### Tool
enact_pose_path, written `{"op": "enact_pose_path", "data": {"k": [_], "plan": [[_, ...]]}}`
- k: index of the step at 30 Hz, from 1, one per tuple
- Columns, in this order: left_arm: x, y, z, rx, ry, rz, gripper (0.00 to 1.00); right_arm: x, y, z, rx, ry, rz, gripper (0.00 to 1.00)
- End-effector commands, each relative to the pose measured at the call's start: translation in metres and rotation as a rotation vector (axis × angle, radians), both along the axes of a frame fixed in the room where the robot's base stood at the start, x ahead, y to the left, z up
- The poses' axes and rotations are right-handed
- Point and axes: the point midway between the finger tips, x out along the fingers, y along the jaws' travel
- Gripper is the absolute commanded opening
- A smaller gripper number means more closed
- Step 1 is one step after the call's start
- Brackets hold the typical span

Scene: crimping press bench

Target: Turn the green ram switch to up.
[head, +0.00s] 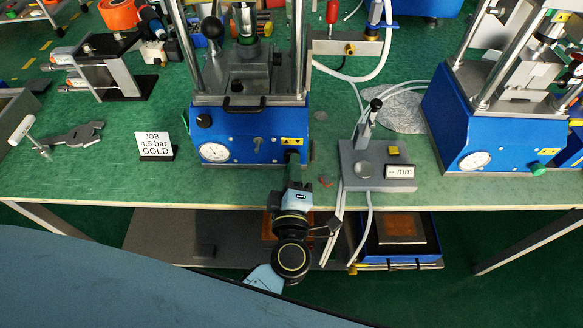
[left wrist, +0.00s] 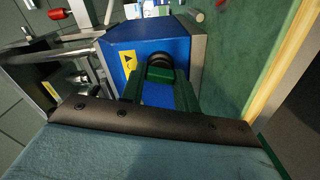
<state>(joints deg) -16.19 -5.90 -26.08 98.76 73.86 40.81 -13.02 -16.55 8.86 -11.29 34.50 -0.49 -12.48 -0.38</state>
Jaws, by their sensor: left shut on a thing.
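The middle blue press (head: 235,127) stands on the bench, with a gauge and a yellow label on its front panel. My left gripper (head: 292,162) reaches the right part of that panel, just below the yellow label (head: 292,141). In the left wrist view, its two fingers (left wrist: 160,88) are closed around a dark, round, greenish knob (left wrist: 159,66) on the blue panel, which I take for the green ram switch. The fingers cover much of the knob, so its turn position cannot be read. My right gripper is not in view.
A sign reading "JOB 4.5 bar GOLD" (head: 156,146) stands left of the press. A grey fixture with a yellow button (head: 377,177) and hoses stands close to the right. A second blue press (head: 487,130) with a green knob (head: 538,169) is farther right.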

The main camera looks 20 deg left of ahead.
Motion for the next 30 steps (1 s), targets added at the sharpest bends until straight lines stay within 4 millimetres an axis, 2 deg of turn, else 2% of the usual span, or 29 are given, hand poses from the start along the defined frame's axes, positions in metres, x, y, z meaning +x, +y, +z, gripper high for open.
{"op": "enact_pose_path", "data": {"k": [12,30], "plan": [[-0.0003,-0.0005,-0.0009,-0.253,-0.071,-0.001,0.08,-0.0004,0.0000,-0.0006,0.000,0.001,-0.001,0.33],[-0.0002,-0.0007,-0.0006,-0.324,-0.091,0.000,0.08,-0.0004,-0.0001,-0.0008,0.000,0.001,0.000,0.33]]}}
